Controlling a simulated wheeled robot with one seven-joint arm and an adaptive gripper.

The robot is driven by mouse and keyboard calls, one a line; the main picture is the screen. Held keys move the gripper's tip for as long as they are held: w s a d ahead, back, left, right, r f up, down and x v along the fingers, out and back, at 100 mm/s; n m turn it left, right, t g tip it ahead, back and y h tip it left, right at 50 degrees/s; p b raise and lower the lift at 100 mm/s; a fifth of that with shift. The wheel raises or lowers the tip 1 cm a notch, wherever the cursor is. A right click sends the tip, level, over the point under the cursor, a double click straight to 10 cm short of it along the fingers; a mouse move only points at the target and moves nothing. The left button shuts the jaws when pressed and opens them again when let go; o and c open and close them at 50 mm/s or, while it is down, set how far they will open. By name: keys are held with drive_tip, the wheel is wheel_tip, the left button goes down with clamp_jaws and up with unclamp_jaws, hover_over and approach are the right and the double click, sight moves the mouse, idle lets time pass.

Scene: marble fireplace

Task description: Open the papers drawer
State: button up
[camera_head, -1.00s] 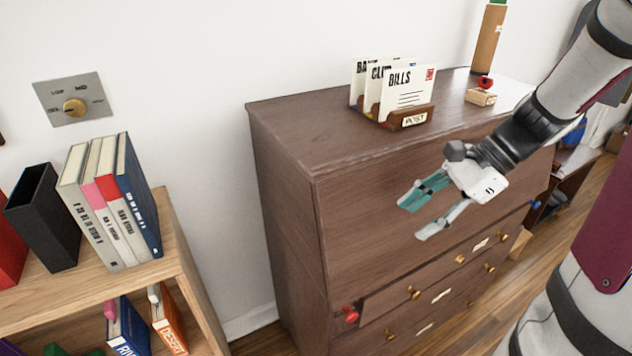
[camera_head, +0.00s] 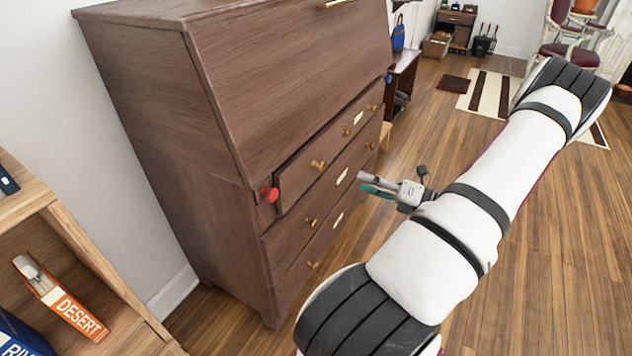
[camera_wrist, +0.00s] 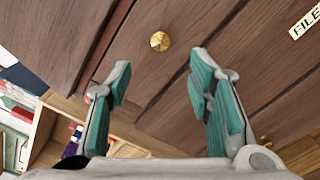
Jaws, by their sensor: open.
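The brown wooden bureau (camera_head: 225,130) has several drawers with brass knobs and pale labels, too small to read in the head view. The top drawer (camera_head: 300,180) appears to stand slightly proud at its left end. My gripper (camera_head: 366,184) is open and empty in front of the drawer fronts. In the wrist view its fingers (camera_wrist: 160,66) are spread, with a brass knob (camera_wrist: 160,41) beyond and between the tips, not gripped. I cannot tell which drawer holds papers.
A red knob (camera_head: 269,194) sits left of the top drawer and a blue knob (camera_head: 388,78) to its right. A wooden shelf with books (camera_head: 62,300) stands at the left. The wooden floor (camera_head: 560,250) is open at the right.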

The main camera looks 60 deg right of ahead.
sight(325, 166)
drive_tip(key=w+b, duration=0.1)
drive_tip(key=w, duration=0.3)
drive_tip(key=w+b, duration=0.1)
drive_tip(key=w, duration=0.4)
drive_tip(key=w+a+b, duration=0.1)
drive_tip(key=w, duration=0.3)
drive_tip(key=shift+w, duration=0.3)
clamp_jaws()
